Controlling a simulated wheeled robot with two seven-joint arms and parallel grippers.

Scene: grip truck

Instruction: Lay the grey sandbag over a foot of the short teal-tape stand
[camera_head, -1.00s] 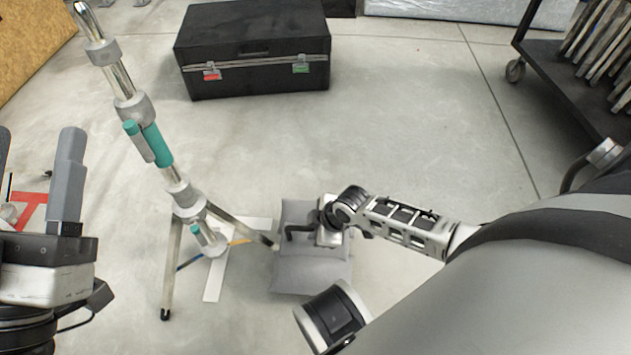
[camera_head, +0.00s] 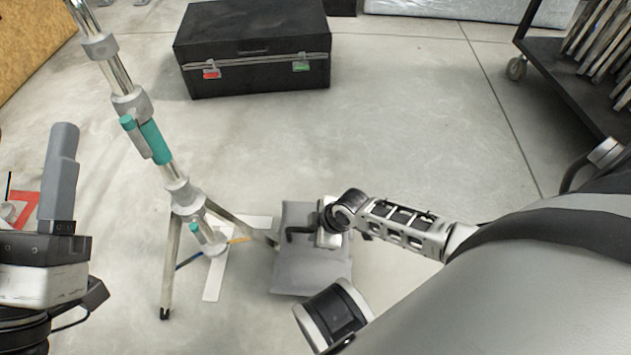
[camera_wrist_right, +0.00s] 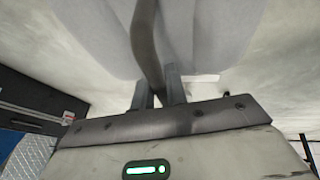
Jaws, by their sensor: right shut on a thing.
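The grey sandbag (camera_head: 300,277) is right of the short stand. My right gripper (camera_head: 318,235) is shut on its dark strap, which runs between the fingers in the right wrist view (camera_wrist_right: 148,45); the bag's pale lobes (camera_wrist_right: 85,35) show on both sides. The short stand (camera_head: 177,190) has teal tape (camera_head: 155,143) on its column and stands upright on spread legs. Its right foot (camera_head: 262,236) reaches the bag's left edge; I cannot tell whether the bag rests on it. My left gripper (camera_head: 30,180), cut by the left edge, is open and empty.
A black case (camera_head: 255,75) stands at the back. A dark cart (camera_head: 575,85) with several slats is at the right. White tape (camera_head: 215,275) lies under the stand and red tape (camera_head: 25,205) lies at the left. Middle floor is clear.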

